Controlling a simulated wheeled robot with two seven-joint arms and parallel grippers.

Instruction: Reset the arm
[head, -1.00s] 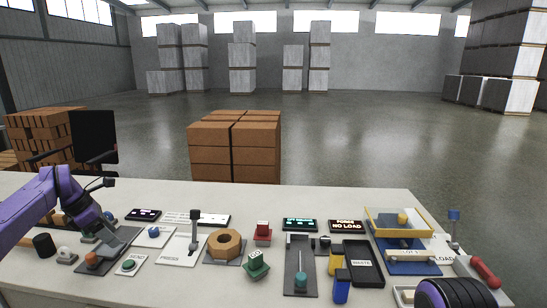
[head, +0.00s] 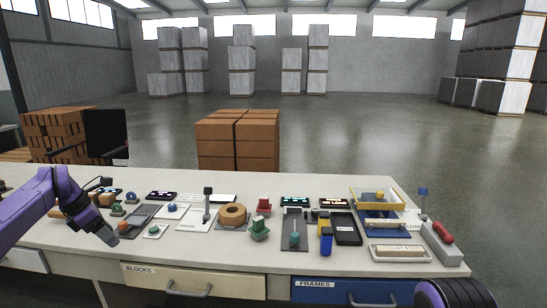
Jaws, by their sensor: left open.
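My left arm (head: 60,190) comes in from the left in purple, bends at the top and slopes down to the right. My left gripper (head: 108,236) is open and empty at the near left part of the white table (head: 185,248), near its front edge. It is close to a dark panel with an orange knob (head: 124,228); I cannot tell whether it touches anything. A purple and black part of my right arm (head: 455,292) shows at the lower right, and its gripper is out of view.
Below are the BLOCKS drawer (head: 180,280) and the FRAMES drawer (head: 340,293), both shut.

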